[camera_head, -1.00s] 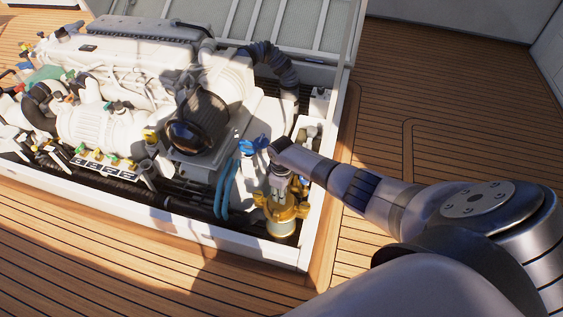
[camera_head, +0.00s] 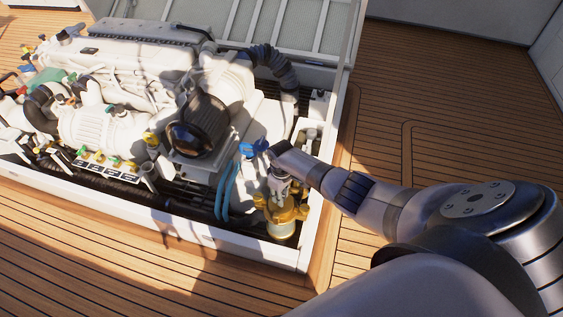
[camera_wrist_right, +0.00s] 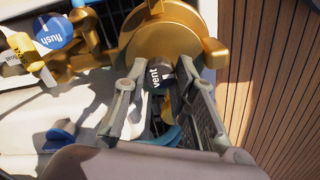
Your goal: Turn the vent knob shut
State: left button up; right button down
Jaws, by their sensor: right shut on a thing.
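The vent knob (camera_wrist_right: 157,76) shows in the right wrist view as a small dark disc with the word "vent" on it. It sits at the near side of a brass strainer housing (camera_wrist_right: 190,35), which also shows in the head view (camera_head: 282,222). My right gripper (camera_wrist_right: 160,92) reaches down over it from above, with one finger on each side, shut on the knob. In the head view the right gripper (camera_head: 278,192) points down onto the brass housing, and the knob is hidden there. My left gripper is in neither view.
A blue "flush" knob (camera_wrist_right: 53,31) sits close by on brass fittings. A blue handle (camera_head: 254,148) and blue hoses (camera_head: 227,188) lie left of the gripper. The white hatch rim (camera_head: 322,217) runs close on the right; the teak deck (camera_head: 450,130) beyond is clear.

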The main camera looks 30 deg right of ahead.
jog(key=c, duration=1.3)
grip_release()
jog(key=shift+r, duration=0.65)
notch_tip(320, 180, up, 11)
jog(key=shift+f, duration=0.15)
